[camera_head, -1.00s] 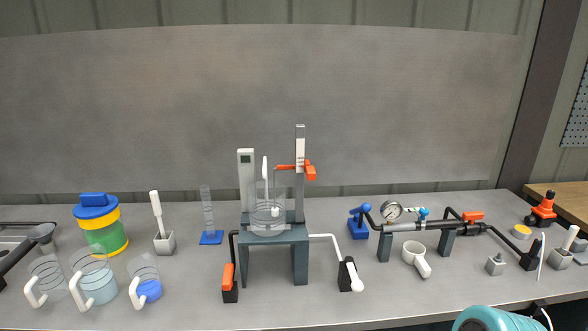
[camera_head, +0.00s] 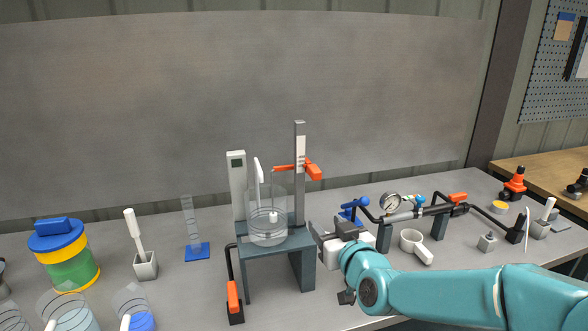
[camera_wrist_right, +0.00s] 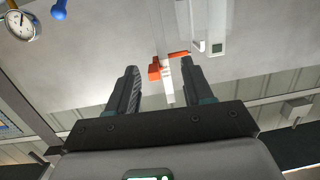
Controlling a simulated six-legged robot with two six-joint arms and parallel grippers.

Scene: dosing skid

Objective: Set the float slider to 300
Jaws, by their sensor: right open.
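The orange float slider (camera_head: 314,171) sits on the upright scale post (camera_head: 299,145) behind the stand, with an orange arm reaching left over the clear beaker (camera_head: 267,225). A thin rod hangs from that arm to a small white float (camera_head: 273,216) in the beaker. My right gripper (camera_head: 325,231) is open and empty, below and to the right of the slider, beside the stand. In the right wrist view the slider (camera_wrist_right: 154,69) and post show between the open fingertips (camera_wrist_right: 160,78), apart from them. The scale marks are too small to read. My left gripper is out of view.
The dark stand (camera_head: 250,252) carries the beaker and a white upright unit (camera_head: 237,180). A pipe run with a gauge (camera_head: 390,202) and a white cup (camera_head: 412,244) lie to the right. A blue-lidded jar (camera_head: 65,262) stands left. The air above the bench is mostly clear.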

